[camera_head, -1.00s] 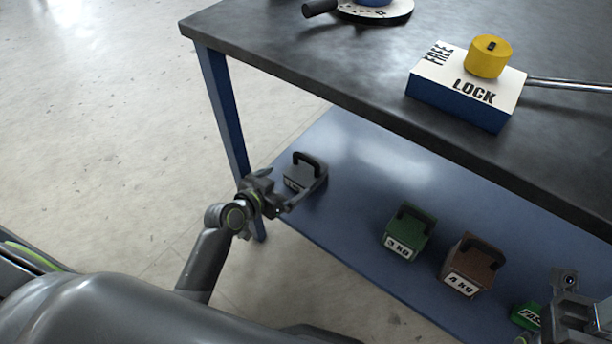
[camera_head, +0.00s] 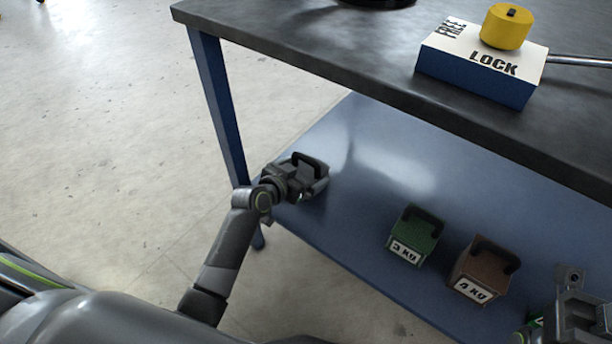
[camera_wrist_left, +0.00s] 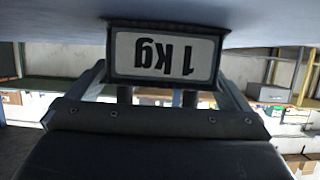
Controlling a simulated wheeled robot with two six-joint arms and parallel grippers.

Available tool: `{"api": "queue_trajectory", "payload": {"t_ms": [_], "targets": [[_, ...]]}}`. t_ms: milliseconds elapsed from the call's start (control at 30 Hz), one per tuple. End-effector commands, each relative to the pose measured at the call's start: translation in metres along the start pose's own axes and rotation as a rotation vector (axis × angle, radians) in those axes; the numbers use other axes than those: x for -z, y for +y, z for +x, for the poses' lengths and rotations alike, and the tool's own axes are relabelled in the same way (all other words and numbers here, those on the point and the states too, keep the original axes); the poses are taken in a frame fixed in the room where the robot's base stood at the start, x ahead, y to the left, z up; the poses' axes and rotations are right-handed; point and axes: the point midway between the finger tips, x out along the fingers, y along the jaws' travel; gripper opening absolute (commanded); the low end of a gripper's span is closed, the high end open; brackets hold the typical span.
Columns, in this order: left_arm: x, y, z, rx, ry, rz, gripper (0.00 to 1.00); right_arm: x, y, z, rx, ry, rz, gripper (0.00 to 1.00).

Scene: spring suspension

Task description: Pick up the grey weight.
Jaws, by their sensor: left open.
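The grey weight (camera_head: 318,164) stands on the blue lower shelf near its left end, with its dark handle on top. My left gripper (camera_head: 303,183) is open right in front of it and hides part of it. In the left wrist view the weight's white "1 kg" label (camera_wrist_left: 163,55) shows upside down, ahead of the open fingers. I cannot tell whether the fingers touch the weight. My right gripper (camera_head: 578,315) is partly in view at the bottom right, and its jaws are not clear.
A green 3 kg weight (camera_head: 414,237) and a brown 4 kg weight (camera_head: 483,270) stand to the right on the shelf (camera_head: 365,205). The dark tabletop (camera_head: 300,40) overhangs it, with a blue table leg (camera_head: 218,105) at left. A FREE/LOCK block (camera_head: 478,75) sits on top.

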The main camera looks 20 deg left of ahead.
Motion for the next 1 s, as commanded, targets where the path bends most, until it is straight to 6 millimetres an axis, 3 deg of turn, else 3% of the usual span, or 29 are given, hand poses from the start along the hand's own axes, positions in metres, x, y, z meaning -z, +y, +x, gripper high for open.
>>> {"api": "queue_trajectory", "payload": {"t_ms": [67, 600, 1000], "targets": [[0.000, 0.000, 0.000, 0.000, 0.000, 0.000, 1.00, 0.000, 0.000, 0.000, 0.000, -0.001, 0.000, 0.36], [0.000, 0.000, -0.001, 0.000, 0.000, -0.001, 0.29, 0.000, 0.000, -0.001, 0.006, -0.009, 0.001, 0.36], [0.017, 0.000, -0.006, 0.001, 0.011, 0.000, 0.28, 0.000, 0.001, 0.008, 0.005, -0.010, 0.007, 0.36]]}}
